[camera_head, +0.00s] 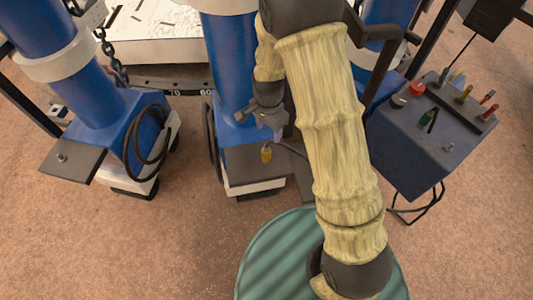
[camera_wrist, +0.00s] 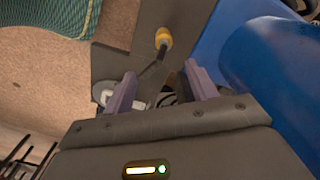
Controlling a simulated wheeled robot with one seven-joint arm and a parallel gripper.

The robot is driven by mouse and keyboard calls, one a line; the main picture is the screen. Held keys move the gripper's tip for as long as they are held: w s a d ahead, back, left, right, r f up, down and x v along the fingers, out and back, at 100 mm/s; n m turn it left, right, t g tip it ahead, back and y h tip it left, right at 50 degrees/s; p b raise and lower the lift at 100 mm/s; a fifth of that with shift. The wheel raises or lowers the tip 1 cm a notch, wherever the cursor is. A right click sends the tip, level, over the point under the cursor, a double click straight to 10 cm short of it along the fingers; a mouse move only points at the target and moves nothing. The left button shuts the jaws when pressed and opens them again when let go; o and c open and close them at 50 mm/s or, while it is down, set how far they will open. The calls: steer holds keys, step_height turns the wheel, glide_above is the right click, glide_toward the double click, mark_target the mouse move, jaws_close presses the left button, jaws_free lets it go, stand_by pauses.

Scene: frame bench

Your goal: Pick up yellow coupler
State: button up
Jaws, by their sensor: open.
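The yellow coupler (camera_head: 266,153) stands on the dark plate (camera_head: 245,179) at the foot of the middle blue column. It also shows in the wrist view (camera_wrist: 163,38), at the end of a dark hose or cable, with a dark end cap. My gripper (camera_head: 272,128) is just above and close to the coupler in the head view. In the wrist view my gripper (camera_wrist: 155,88) has its two purple fingers spread apart with nothing between them but the dark hose seen beyond. The coupler is ahead of the fingertips and apart from them.
The blue column (camera_head: 228,60) rises right behind my gripper. A coiled black cable (camera_head: 147,145) hangs on the left blue base. A control box (camera_head: 430,130) with coloured knobs stands at the right. Open brown floor (camera_head: 160,240) lies in front.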

mark_target(266, 152)
step_height(266, 152, down, 9)
steer(key=shift+w+f+b, duration=0.1)
steer(key=shift+w+b, duration=0.05)
steer(key=shift+b, duration=0.3)
steer(key=shift+a+f, duration=0.1)
steer(key=shift+f, duration=0.25)
steer(key=f, duration=0.5)
steer(key=shift+w+a+f, duration=0.1)
steer(key=shift+w+a, duration=0.1)
steer(key=shift+a, duration=0.05)
steer(key=c, duration=1.2)
